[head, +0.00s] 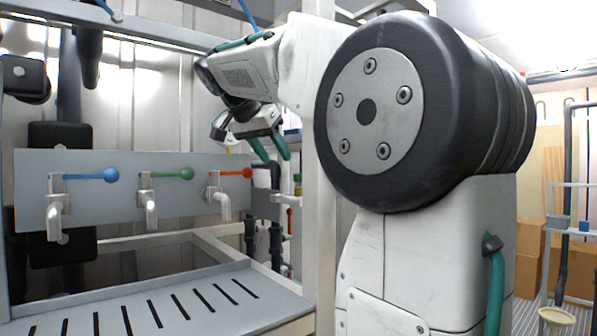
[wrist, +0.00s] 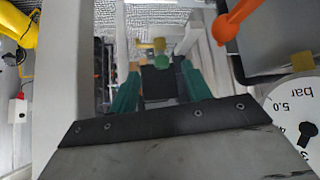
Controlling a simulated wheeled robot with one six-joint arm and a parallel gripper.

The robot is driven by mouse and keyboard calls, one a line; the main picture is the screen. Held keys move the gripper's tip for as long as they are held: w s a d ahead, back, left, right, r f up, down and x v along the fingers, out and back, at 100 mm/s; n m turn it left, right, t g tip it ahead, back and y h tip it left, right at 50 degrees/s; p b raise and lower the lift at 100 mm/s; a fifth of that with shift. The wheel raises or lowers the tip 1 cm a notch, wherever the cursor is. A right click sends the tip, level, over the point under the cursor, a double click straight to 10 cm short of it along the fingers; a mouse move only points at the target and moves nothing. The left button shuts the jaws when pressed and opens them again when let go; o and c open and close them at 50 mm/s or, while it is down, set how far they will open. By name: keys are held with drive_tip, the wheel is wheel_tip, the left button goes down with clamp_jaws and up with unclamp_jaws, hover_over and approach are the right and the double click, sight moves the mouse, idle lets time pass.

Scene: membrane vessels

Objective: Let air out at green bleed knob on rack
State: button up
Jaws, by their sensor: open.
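A small green knob (wrist: 162,62) with a yellow piece (wrist: 158,45) beside it shows in the wrist view, between the two teal fingers in the picture. A small green-and-yellow fitting (head: 298,184) right of the tap panel in the head view looks like the same one. My gripper (wrist: 161,72) is open and empty, pointing toward the knob; I see no contact, and cannot tell the gap. In the head view my gripper (head: 271,154) hangs above and left of that fitting. A different green ball-ended handle (head: 173,173) sits on the middle tap of the panel.
The grey panel (head: 110,215) also carries a blue-handled tap (head: 111,175) and an orange-handled tap (head: 247,172). The orange handle (wrist: 224,30) and a bar gauge (wrist: 292,108) lie right in the wrist view. A rack post (head: 318,230) and slotted tray (head: 190,305) are close by.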

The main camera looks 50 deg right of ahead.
sight(299, 177)
drive_tip(key=d+f+m, duration=0.1)
drive_tip(key=d+f, duration=0.3)
drive_tip(key=d, duration=0.4)
drive_tip(key=shift+d+f, duration=0.2)
drive_tip(key=shift+f, duration=0.05)
